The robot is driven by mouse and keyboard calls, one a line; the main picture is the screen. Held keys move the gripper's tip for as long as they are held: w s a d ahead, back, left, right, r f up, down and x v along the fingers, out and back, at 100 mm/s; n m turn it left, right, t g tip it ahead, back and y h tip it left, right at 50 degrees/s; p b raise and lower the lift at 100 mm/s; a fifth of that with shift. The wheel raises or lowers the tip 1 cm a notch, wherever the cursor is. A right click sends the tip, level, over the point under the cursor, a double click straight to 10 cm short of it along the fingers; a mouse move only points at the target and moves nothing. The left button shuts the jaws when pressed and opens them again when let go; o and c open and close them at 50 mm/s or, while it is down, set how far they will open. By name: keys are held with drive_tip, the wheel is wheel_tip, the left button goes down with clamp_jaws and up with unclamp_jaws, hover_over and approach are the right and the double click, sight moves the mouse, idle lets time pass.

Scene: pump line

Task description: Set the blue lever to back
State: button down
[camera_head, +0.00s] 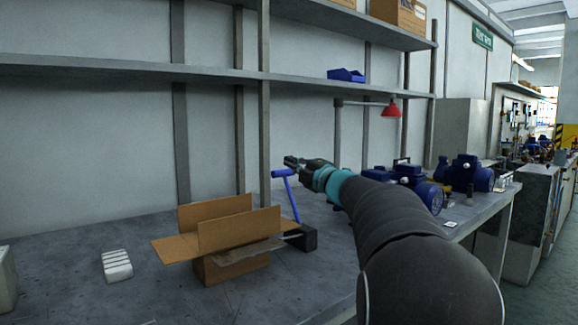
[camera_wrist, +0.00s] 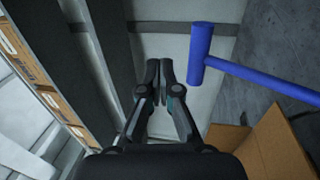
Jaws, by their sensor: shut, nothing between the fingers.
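The blue lever (camera_head: 291,197) is a thin blue bar with a blue cross handle at its top, rising from a dark block (camera_head: 300,237) on the workbench. In the head view it leans up and to the left. My gripper (camera_head: 289,161) is shut and empty, close to the handle at the lever's top in that view. In the wrist view the blue handle (camera_wrist: 201,53) is to the right of my shut fingertips (camera_wrist: 159,70), with a gap between them. The lever's bar runs off to the right edge there.
An open cardboard box (camera_head: 236,236) stands left of the lever's block. A white ribbed block (camera_head: 116,265) lies farther left on the grey workbench (camera_head: 70,260). Blue pumps (camera_head: 466,174) and a red lamp (camera_head: 391,108) are to the right. Shelves (camera_head: 130,73) run above.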

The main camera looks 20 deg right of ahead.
drive_tip(key=s+d+r, duration=0.2)
drive_tip(key=s+r, duration=0.4)
drive_tip(key=s, duration=0.3)
drive_tip(key=shift+d+r, duration=0.15)
drive_tip(key=shift+d, duration=0.05)
drive_tip(key=shift+s, duration=0.1)
